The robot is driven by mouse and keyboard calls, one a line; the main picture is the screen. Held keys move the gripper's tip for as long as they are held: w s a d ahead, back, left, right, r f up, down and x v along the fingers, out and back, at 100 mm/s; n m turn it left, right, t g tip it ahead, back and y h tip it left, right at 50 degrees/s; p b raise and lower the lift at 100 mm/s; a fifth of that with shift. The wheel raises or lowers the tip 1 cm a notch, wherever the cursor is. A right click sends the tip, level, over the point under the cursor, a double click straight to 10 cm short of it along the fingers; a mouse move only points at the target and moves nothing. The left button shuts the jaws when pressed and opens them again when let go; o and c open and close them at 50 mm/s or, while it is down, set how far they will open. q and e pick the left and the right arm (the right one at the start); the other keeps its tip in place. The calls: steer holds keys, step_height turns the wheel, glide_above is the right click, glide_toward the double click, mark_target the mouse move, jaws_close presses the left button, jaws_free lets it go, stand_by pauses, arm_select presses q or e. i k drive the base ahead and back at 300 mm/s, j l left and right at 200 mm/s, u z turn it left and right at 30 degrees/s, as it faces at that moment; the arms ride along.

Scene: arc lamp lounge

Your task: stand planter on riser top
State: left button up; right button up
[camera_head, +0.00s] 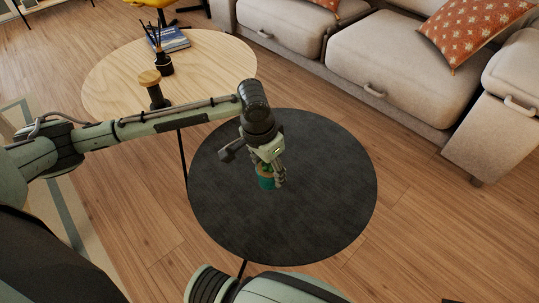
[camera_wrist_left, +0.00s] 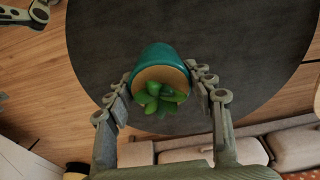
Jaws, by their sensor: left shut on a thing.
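The planter is a small teal pot (camera_head: 266,183) with a green succulent. In the left wrist view the teal pot (camera_wrist_left: 155,57) shows between the fingers, with brown soil and green leaves facing the camera. My left gripper (camera_head: 269,170) is shut on the pot, with a finger on each side, over the dark round table top (camera_head: 320,190). I cannot tell whether the pot's base touches that top.
A beige sofa (camera_head: 400,70) is at the back right. Most of the dark top is clear.

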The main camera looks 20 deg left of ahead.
mark_target(149, 76)
steer(key=j, duration=0.5)
steer(key=j+z, duration=0.15)
steer(key=j, duration=0.3)
steer(key=k+j, duration=0.15)
steer(key=j, duration=0.35)
steer(key=j+z, duration=0.15)
steer(key=j, duration=0.3)
steer(key=k+j, duration=0.1)
steer(key=j, duration=0.4)
steer(key=k+j+z, duration=0.15)
steer(key=j, duration=0.3)
